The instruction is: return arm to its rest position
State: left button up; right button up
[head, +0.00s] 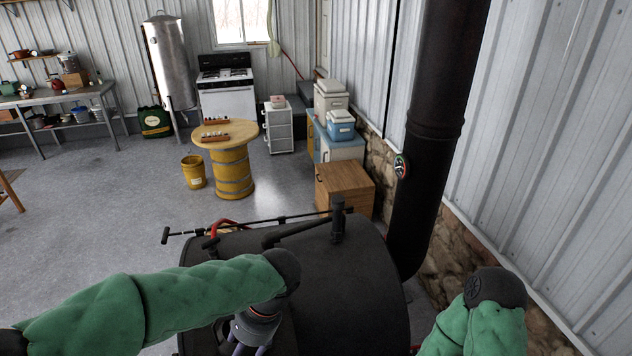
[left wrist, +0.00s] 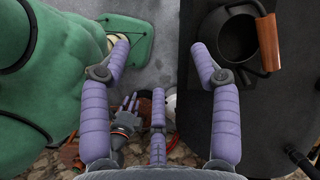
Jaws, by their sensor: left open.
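My left arm reaches in from the left in the head view, with its gripper (head: 247,349) low over the black barrel stove (head: 345,285), partly cut off by the bottom edge. In the left wrist view the purple fingers of this gripper (left wrist: 160,75) are spread apart with nothing between them. My right arm shows at the lower right of the head view, beside the stove; its hand is outside that view. A small purple-fingered hand (left wrist: 128,112), apparently my right gripper, shows low in the left wrist view, too small to judge.
A dark kettle (left wrist: 232,45) with a wooden handle sits on the stove top, right of the left fingers. A stone ledge (head: 455,240) runs along the right wall. Open floor (head: 95,215) lies left.

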pick_arm(q)
jog(key=d+f+n+g+h, duration=0.1)
jog(key=d+f+n+h, duration=0.15)
jog(key=f, duration=0.85)
jog(key=d+f+n+g+h, duration=0.15)
jog(key=f+h, duration=0.25)
jog(key=f, duration=0.8)
jog(key=s+f+n+t+h, duration=0.1)
jog(key=s+f+n+t, duration=0.1)
jog(key=s+f+n, duration=0.45)
jog(key=s+f+n+t+h, duration=0.1)
jog(key=f+n+t, duration=0.15)
jog(key=f, duration=0.65)
notch_tip(320, 180, down, 23)
jog(key=w+b, duration=0.2)
jog(key=b, duration=2.2)
jog(key=shift+d+m+b, duration=0.3)
jog(key=shift+d+b, duration=0.1)
pick_arm(e)
notch_tip(320, 180, down, 25)
jog(key=shift+w, duration=0.45)
pick_arm(q)
jog(key=shift+r, duration=0.1)
